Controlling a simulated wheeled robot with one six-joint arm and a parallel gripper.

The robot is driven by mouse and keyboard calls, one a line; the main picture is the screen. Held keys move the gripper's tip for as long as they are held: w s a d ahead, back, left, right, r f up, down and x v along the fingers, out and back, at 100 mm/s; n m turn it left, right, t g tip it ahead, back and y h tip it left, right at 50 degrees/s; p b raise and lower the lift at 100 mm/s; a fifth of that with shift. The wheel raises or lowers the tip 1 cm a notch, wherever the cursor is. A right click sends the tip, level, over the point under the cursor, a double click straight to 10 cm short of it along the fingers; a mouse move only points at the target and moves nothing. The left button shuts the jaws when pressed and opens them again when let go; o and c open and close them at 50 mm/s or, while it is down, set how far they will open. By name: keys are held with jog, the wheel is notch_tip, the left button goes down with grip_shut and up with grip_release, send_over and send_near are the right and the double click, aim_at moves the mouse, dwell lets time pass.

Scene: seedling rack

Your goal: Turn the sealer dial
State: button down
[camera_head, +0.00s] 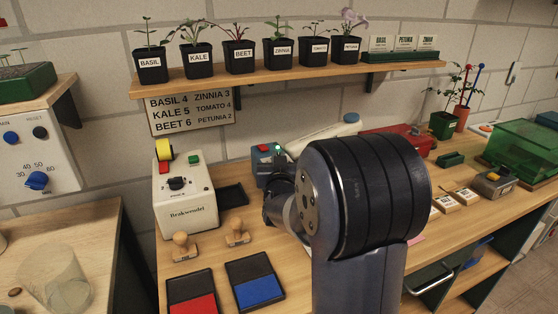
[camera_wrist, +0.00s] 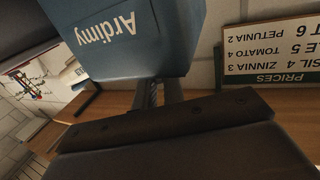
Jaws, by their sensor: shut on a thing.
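A blue-grey box marked "Ardimy" (camera_head: 268,172) with a red button on top stands at the back of the bench, partly hidden by my arm. It looms large and upside down in the wrist view (camera_wrist: 125,45). My gripper (camera_head: 280,196) is at the box, mostly hidden in the head view. In the wrist view its fingers (camera_wrist: 160,92) are close together and reach the box's edge. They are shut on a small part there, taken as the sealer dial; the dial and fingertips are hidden. A white machine (camera_head: 185,205) with a black knob (camera_head: 177,183) stands apart, to the left.
Red (camera_head: 191,295) and blue (camera_head: 254,283) ink pads and two wooden stamps (camera_head: 237,233) lie in front. A shelf (camera_head: 280,77) of potted seedlings hangs above, with a price sign (camera_head: 192,112) below it. A green-lidded case (camera_head: 525,150) stands on the right.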

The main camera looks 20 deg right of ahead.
jog(key=c, duration=1.5)
grip_release()
jog(key=v, duration=1)
jog(key=shift+s+a+b, duration=0.2)
jog(key=shift+s+b, duration=0.15)
jog(key=shift+b, duration=0.1)
jog(key=p+x, duration=0.1)
jog(key=x, duration=0.9)
jog(key=shift+w+d, duration=0.2)
jog(key=shift+w, duration=0.15)
